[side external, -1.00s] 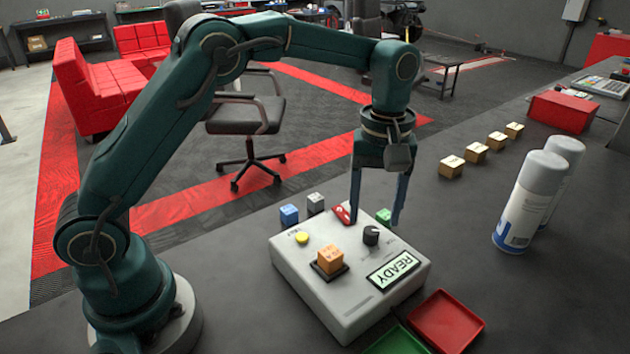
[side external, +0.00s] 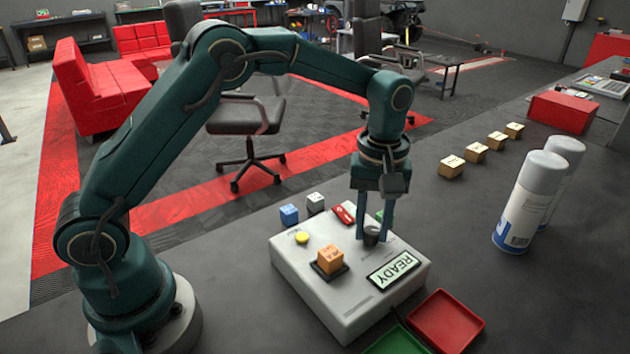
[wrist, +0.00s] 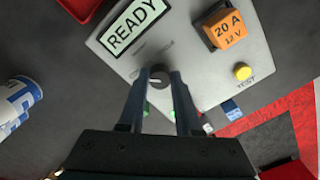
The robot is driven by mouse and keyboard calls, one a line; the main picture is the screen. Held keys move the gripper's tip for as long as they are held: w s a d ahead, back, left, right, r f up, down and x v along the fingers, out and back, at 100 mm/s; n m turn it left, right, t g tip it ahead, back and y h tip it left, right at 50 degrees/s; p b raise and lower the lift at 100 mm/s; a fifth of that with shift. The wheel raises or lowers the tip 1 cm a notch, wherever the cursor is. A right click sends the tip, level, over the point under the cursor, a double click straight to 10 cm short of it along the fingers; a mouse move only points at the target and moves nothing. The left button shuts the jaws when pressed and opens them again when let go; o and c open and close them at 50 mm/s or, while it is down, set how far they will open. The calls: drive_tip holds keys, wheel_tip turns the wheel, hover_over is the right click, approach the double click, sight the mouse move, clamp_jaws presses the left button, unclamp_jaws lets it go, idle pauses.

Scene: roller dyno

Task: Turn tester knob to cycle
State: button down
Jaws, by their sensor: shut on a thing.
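The grey tester box (side external: 345,305) stands on the dark bench. Its black knob (side external: 371,236) is on the top face near the back, and it also shows in the wrist view (wrist: 159,75). My gripper (side external: 374,238) points down with its fingers closed on the sides of the knob; the wrist view shows a finger on each side of it. The tester's screen (side external: 394,270) reads READY. An orange cube (side external: 330,258), marked 20 A 12 V in the wrist view (wrist: 226,29), sits in the socket. A yellow TEST button (side external: 301,237) is at the left.
Blue (side external: 289,214), white (side external: 315,203) and red (side external: 344,212) pieces lie behind the tester. A red tray (side external: 446,320) and a green tray (side external: 398,341) lie in front. Spray cans (side external: 529,200) and several tan cubes (side external: 475,152) stand to the right.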

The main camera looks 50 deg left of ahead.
drive_tip(key=shift+m, duration=0.3)
drive_tip(key=m, duration=0.3)
drive_tip(key=shift+m, duration=0.3)
drive_tip(key=m, duration=0.4)
drive_tip(key=shift+m, duration=0.3)
drive_tip(key=m, duration=0.4)
drive_tip(key=shift+r, duration=0.1)
drive_tip(key=m, duration=0.5)
drive_tip(key=c, duration=0.6)
unclamp_jaws()
